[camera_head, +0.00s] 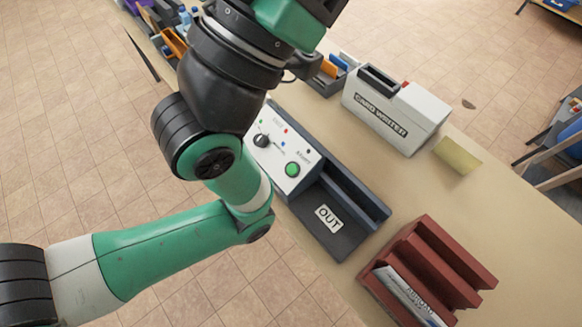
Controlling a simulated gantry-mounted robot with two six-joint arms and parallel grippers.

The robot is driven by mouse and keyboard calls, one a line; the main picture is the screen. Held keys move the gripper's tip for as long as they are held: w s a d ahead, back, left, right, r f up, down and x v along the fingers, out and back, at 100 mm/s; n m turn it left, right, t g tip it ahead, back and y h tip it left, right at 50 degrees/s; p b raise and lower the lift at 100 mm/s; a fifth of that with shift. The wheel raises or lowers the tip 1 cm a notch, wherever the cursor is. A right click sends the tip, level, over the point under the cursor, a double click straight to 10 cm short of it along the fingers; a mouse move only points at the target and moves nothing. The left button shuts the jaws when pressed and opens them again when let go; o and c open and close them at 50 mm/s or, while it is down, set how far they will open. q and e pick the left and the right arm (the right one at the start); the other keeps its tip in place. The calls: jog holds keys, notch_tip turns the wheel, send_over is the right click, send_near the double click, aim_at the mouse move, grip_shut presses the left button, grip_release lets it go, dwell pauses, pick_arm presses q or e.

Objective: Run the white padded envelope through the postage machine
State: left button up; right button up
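The postage machine has a white control panel (276,150) with a dark dial (261,141) and a green round button (292,170). Its dark tray (345,232) is marked OUT and looks empty. My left arm crosses in front of the machine's left part and hides it. The fingers of my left gripper do not show, and my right gripper is out of the picture. I cannot make out the white padded envelope. A whitish flat piece with lettering (408,296) leans in the red-brown rack (450,262), but I cannot tell what it is.
A white box marked CARD WRITER (395,112) stands behind the machine. A yellow pad (457,156) lies right of it. A dark organiser (325,80) and bottles (188,17) stand farther back. The tabletop (425,188) is bare between the yellow pad and the rack.

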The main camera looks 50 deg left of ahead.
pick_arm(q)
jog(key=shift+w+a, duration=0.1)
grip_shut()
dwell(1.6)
